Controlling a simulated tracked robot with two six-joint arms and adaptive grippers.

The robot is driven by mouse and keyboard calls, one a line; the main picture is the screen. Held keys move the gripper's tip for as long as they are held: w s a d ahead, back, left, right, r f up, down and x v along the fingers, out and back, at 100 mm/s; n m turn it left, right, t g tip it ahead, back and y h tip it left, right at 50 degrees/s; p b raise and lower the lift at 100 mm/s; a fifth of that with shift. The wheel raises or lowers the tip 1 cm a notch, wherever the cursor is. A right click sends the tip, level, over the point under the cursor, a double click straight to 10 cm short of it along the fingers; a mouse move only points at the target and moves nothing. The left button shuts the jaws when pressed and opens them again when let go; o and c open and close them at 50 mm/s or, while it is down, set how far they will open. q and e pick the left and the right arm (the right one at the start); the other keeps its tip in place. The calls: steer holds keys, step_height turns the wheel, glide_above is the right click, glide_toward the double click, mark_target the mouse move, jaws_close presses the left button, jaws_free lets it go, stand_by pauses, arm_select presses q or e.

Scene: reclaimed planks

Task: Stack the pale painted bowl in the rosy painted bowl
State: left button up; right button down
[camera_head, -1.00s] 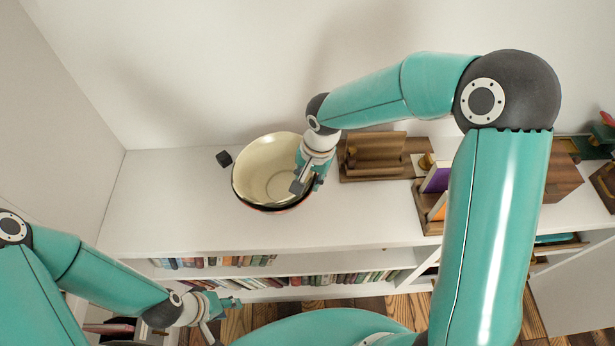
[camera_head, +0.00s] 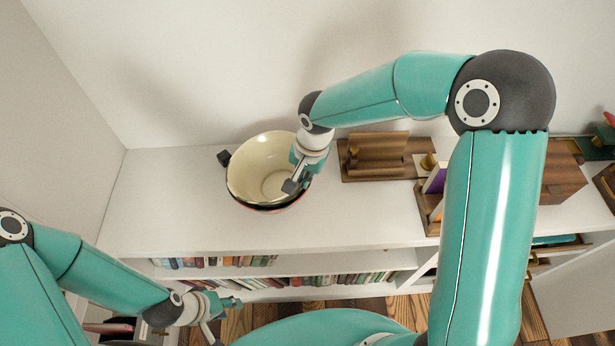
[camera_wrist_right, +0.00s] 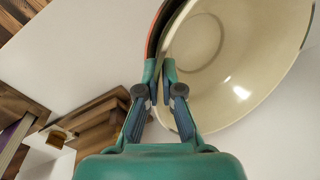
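The pale painted bowl (camera_head: 255,170) is cream inside and sits over the rosy painted bowl (camera_head: 270,208), of which only a dark and reddish edge shows below it. In the right wrist view the pale bowl (camera_wrist_right: 220,60) fills the upper right, with an orange-red and dark edge of the rosy bowl (camera_wrist_right: 158,28) beside it. My right gripper (camera_head: 292,184) is shut on the pale bowl's rim; its fingertips (camera_wrist_right: 160,72) pinch the rim. Whether the pale bowl rests in the rosy one or hangs just above is unclear. My left gripper (camera_head: 226,318) is open and empty, low at the left, away from the bowls.
A small dark cube (camera_head: 224,158) stands close to the bowls' left side on the white shelf top (camera_head: 160,205). A wooden holder (camera_head: 376,157) and a book rack (camera_head: 430,210) stand to the right. The shelf top's left part is clear.

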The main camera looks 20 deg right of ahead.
steer(key=shift+w+a, duration=0.25)
steer(key=shift+a, duration=0.3)
steer(key=c, duration=1.2)
jaws_free()
steer(key=shift+s, duration=0.1)
steer(key=shift+c, duration=0.2)
step_height(320, 180, up, 12)
steer(key=s+d, duration=0.1)
steer(key=shift+d, duration=0.2)
steer(key=shift+s+f, duration=0.1)
steer(key=shift+f, duration=0.05)
